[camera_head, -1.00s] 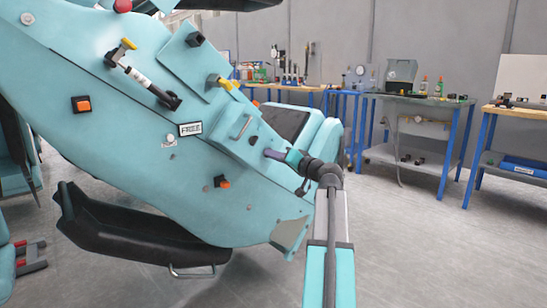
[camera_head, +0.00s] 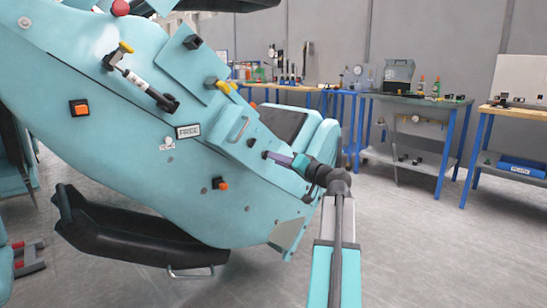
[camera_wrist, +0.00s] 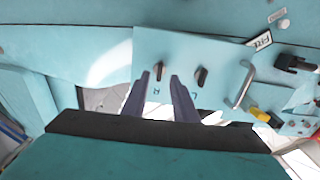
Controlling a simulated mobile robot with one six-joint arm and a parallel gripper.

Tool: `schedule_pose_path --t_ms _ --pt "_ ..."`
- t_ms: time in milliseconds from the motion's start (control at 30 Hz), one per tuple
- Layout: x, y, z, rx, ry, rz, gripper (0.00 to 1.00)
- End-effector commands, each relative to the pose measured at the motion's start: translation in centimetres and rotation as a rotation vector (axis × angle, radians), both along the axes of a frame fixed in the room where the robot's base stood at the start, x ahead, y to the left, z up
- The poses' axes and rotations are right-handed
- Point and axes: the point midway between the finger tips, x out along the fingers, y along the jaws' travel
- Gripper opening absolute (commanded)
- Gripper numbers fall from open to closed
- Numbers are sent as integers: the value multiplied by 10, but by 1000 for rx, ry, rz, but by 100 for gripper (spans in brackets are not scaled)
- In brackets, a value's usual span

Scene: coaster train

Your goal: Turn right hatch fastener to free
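The pale teal hatch panel (camera_wrist: 215,62) in the wrist view carries two small dark fasteners. The left-hand one (camera_wrist: 159,71) sits above a letter that looks like R; the other fastener (camera_wrist: 202,76) sits above an L. Both knobs stand roughly upright in the picture. My gripper (camera_wrist: 160,75) is open, its two purple fingers on either side of the R-marked fastener in the picture. I cannot tell whether they touch it or how deep they reach. In the head view my gripper (camera_head: 267,156) points at the lower right of the hatch, largely hiding that fastener.
A grab handle (camera_wrist: 241,85) and a yellow-tipped lever (camera_wrist: 260,114) lie right of the fasteners in the wrist view. A FREE sign (camera_head: 188,131) and an orange button (camera_head: 222,184) are on the train's side. Workbenches (camera_head: 415,97) stand behind, with open floor between.

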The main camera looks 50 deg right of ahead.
Motion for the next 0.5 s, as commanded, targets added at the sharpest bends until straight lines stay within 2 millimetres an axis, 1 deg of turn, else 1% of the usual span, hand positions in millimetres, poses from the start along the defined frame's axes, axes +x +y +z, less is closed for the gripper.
schedule_pose_path --t_ms 33,500 --pt "-10 1 1 0 0 -3 26" --pt "-79 7 1 1 1 -2 26"
